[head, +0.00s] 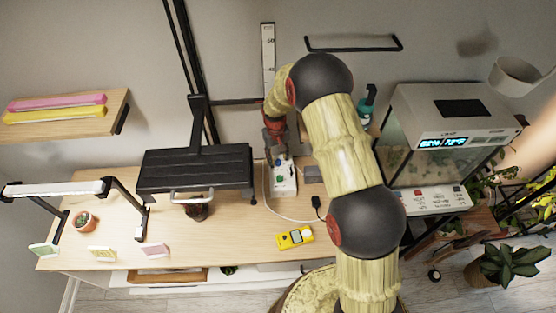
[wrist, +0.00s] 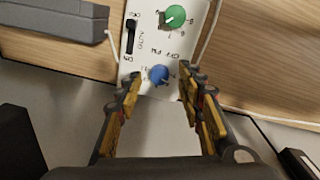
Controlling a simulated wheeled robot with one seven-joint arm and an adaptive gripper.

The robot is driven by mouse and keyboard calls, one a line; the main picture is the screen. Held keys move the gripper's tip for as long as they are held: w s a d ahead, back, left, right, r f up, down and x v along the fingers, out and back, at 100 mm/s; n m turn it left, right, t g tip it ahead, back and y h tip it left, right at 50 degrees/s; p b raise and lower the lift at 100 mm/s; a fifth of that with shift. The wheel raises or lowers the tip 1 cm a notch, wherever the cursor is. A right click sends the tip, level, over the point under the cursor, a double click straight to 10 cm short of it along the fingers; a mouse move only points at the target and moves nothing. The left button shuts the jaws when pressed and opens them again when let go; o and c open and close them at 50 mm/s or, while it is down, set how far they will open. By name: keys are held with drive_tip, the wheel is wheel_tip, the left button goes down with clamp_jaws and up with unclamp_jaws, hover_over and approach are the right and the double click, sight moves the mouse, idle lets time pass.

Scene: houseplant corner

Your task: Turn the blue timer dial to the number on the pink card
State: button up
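The white timer box (head: 284,178) lies on the wooden table below my arm in the head view, partly covered by my gripper (head: 276,152). In the wrist view the blue dial (wrist: 158,75) is at the lower end of the box face, with a green dial (wrist: 174,15) above it. My gripper (wrist: 161,77) is open, with one fingertip on each side of the blue dial. Whether they touch it I cannot tell. The pink card (head: 155,250) stands at the table's front left; its number is too small to read.
A yellow card (head: 102,254) and a green card (head: 43,250) stand left of the pink one. A black slide switch (wrist: 131,38) is on the box. A yellow meter (head: 295,237) lies in front. A black shelf stand (head: 195,168) is left, a glass terrarium (head: 425,165) right.

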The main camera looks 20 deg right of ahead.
drive_tip(key=shift+f, duration=0.75)
drive_tip(key=c, duration=0.3)
clamp_jaws()
